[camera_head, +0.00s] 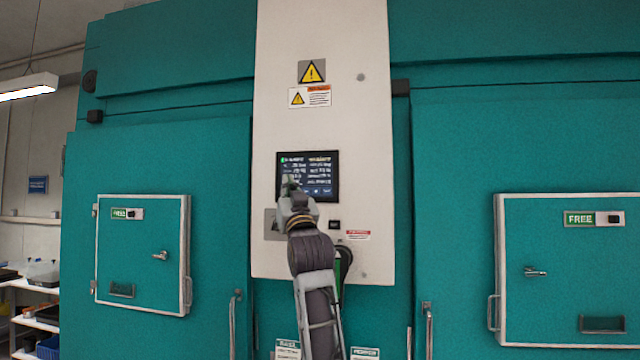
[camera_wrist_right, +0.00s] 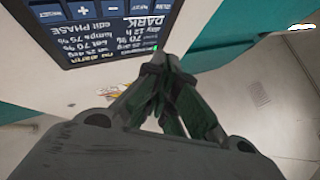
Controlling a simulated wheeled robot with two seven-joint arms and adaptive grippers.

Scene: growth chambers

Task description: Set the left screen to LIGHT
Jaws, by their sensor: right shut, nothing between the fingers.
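A dark screen (camera_head: 322,172) with rows of light text is set in the white panel. In the right wrist view the screen (camera_wrist_right: 110,38) appears upside down, with the words DARK and edit PHASE and a row of blue buttons (camera_wrist_right: 84,9). My right gripper (camera_head: 289,183) is shut and empty, in front of the screen's lower left part, hiding some of it. In the wrist view its fingertips (camera_wrist_right: 160,62) are beside the screen's edge. I cannot tell whether they touch. My left gripper is not in view.
The white panel (camera_head: 325,125) carries warning labels (camera_head: 311,71) and a small black switch (camera_head: 335,224). Teal doors with FREE labels stand at left (camera_head: 140,255) and right (camera_head: 560,265), with protruding handles. Shelves (camera_head: 35,322) stand at far left.

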